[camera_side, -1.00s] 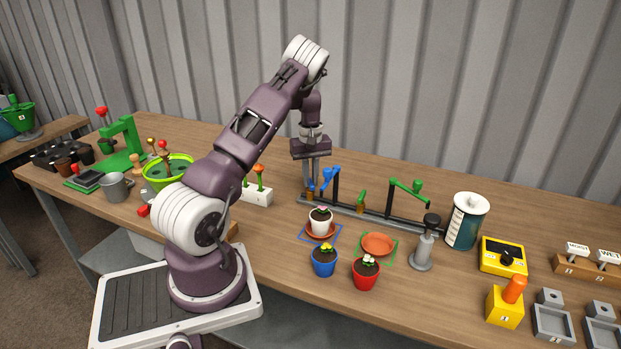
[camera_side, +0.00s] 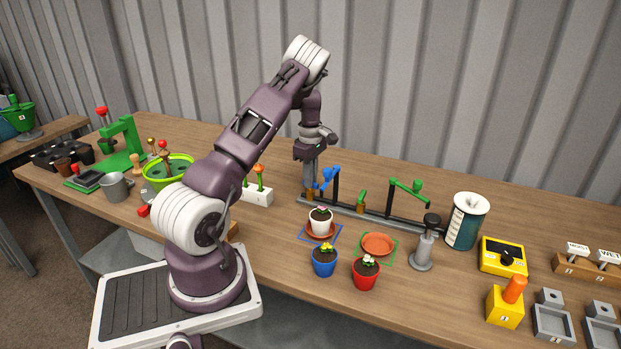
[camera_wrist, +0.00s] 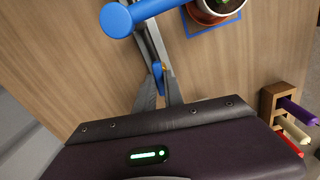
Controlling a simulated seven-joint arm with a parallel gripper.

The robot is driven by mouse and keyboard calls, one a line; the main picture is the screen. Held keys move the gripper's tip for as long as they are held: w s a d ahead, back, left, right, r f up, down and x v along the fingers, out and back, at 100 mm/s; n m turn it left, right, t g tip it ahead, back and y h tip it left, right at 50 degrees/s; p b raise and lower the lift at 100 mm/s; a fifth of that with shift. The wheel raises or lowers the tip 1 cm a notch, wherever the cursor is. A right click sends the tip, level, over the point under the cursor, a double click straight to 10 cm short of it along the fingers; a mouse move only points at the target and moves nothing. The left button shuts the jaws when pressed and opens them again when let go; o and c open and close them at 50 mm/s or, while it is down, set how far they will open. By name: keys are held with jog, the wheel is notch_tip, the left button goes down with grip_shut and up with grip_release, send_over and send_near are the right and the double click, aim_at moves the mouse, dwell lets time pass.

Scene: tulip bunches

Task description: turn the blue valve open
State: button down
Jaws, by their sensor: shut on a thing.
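The blue valve is a small brass body with a blue lever at the left end of a grey rail (camera_side: 410,226). My gripper (camera_side: 311,190) points straight down over it and hides most of it in the side view. In the wrist view my fingertips (camera_wrist: 160,82) are shut on the valve's small blue lever (camera_wrist: 158,67), with a bit of brass showing beside it. A blue spout (camera_side: 328,174) on a black post stands just right of my fingers. It shows large in the wrist view (camera_wrist: 117,20).
A white pot (camera_side: 320,222) on a saucer in a blue square stands in front of the rail. An orange saucer (camera_side: 378,244) lies in a green square. A green spout (camera_side: 408,187) stands farther right. A white flower block (camera_side: 256,194) is left of my gripper.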

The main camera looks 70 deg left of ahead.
jog(key=shift+n, duration=0.4)
jog(key=c, duration=1.4)
grip_release()
jog(key=shift+c, duration=0.2)
notch_tip(320, 180, up, 7)
jog(key=shift+r, duration=0.1)
